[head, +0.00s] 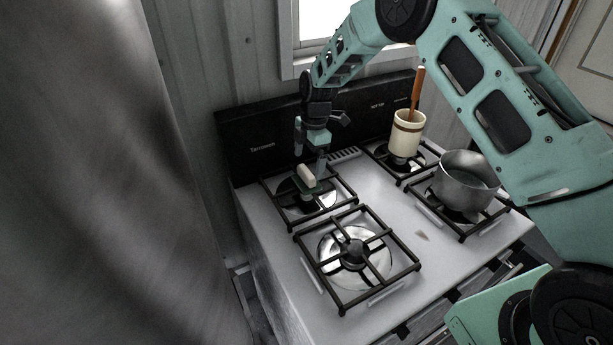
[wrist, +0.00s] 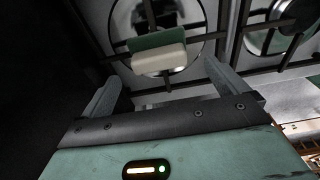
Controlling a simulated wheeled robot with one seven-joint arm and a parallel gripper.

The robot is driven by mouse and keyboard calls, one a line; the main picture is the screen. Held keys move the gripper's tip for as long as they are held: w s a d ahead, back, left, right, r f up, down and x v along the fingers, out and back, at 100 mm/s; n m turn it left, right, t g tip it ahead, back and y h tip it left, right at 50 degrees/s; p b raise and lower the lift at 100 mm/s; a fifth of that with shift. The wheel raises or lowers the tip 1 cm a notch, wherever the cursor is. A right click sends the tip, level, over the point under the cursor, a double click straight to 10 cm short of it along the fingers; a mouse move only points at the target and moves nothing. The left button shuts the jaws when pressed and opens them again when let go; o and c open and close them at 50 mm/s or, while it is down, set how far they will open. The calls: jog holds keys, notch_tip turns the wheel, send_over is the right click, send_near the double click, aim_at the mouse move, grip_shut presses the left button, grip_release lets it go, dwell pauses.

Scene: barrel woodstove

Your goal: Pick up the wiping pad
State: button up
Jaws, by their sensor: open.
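The wiping pad (head: 306,180) is a small block, cream on one side and green on the other. It sits on the back left burner grate (head: 338,200) of the stove. In the wrist view the pad (wrist: 158,55) lies ahead of the fingers, over the burner ring. My gripper (head: 311,150) points down above and close to the pad. In the wrist view my gripper (wrist: 165,85) is open, its two fingers wide apart, with nothing between the tips. I cannot tell the exact gap between fingertips and pad.
A cream crock (head: 406,135) with a wooden-handled utensil stands on the back right burner. A metal pot (head: 465,182) is on the front right burner. The front left grate (head: 357,255) is empty. A black backsplash (head: 262,135) rises close behind my gripper.

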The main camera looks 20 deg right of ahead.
aim_at(306, 171)
jog(key=shift+a+f+p, duration=0.2)
jog(key=shift+f+p, duration=0.55)
jog(key=shift+f, duration=0.45)
jog(key=shift+a+f+p, duration=0.15)
jog(key=shift+f+p, duration=0.6)
jog(key=shift+f, duration=0.45)
jog(key=c, duration=1.1)
jog(key=shift+c, duration=0.2)
notch_tip(306, 171, up, 10)
jog(key=b, duration=0.4)
jog(key=shift+b, duration=0.3)
